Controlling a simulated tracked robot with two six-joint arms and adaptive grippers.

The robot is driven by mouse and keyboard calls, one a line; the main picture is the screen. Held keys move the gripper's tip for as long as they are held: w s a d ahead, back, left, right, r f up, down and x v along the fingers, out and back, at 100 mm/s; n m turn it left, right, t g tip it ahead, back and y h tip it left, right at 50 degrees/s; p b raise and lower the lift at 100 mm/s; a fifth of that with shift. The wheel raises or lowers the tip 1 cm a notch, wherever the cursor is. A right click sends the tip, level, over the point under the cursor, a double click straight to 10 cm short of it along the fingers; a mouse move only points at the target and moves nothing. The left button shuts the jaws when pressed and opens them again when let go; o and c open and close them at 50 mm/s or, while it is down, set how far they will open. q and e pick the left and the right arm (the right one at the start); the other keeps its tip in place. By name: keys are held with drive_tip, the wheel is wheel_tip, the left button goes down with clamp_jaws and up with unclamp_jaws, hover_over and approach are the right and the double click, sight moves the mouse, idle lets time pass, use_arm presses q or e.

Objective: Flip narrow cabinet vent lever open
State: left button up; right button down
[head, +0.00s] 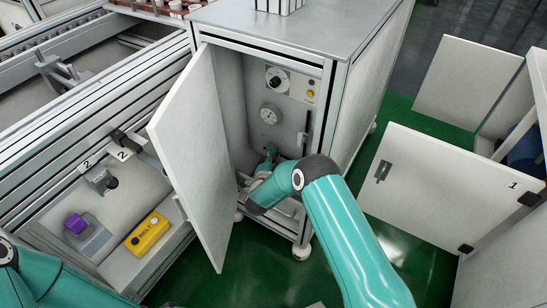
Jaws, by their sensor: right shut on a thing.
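The narrow cabinet (357,82) stands in the middle with its door (195,150) swung open to the left. Inside, a grey panel carries a dark knob (277,79), a round dial (269,114) and an upright black handle (307,125). My right arm reaches into the lower part of the cabinet. My right gripper (268,160) is near the panel, below the dial and to the left of the black handle. It is shut on a small part there, apparently the vent lever, largely hidden by the gripper and wrist. My left gripper is out of view.
The open door stands close to the left of my right wrist. A conveyor frame with a yellow BELT box (147,234) and a purple button (76,223) is on the left. An open white door marked 1 (440,190) is on the right. Green floor (385,135) lies between.

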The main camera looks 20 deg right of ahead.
idle(0.4)
drive_tip(key=shift+w+a+r+n+g+p, duration=0.2)
drive_tip(key=shift+n+g, duration=0.15)
drive_tip(key=shift+n, duration=0.25)
drive_tip(key=shift+w+a+r+n+g+p, duration=0.15)
drive_tip(key=shift+n+g, duration=0.2)
drive_tip(key=shift+n, duration=0.25)
drive_tip(key=shift+w+a+r+n+g+h, duration=0.15)
drive_tip(key=shift+n+g+h, duration=0.2)
drive_tip(key=shift+n, duration=0.3)
drive_tip(key=shift+w+a+r+n+g+h, duration=0.1)
drive_tip(key=shift+a+n+g+h, duration=0.05)
drive_tip(key=shift+n+g, duration=0.4)
drive_tip(key=c, duration=1.1)
unclamp_jaws()
drive_tip(key=shift+w, duration=0.1)
drive_tip(key=shift+c, duration=0.2)
drive_tip(key=shift+r, duration=0.1)
drive_tip(key=v, duration=0.7)
drive_tip(key=shift+s+a, duration=0.15)
drive_tip(key=shift+s, duration=0.05)
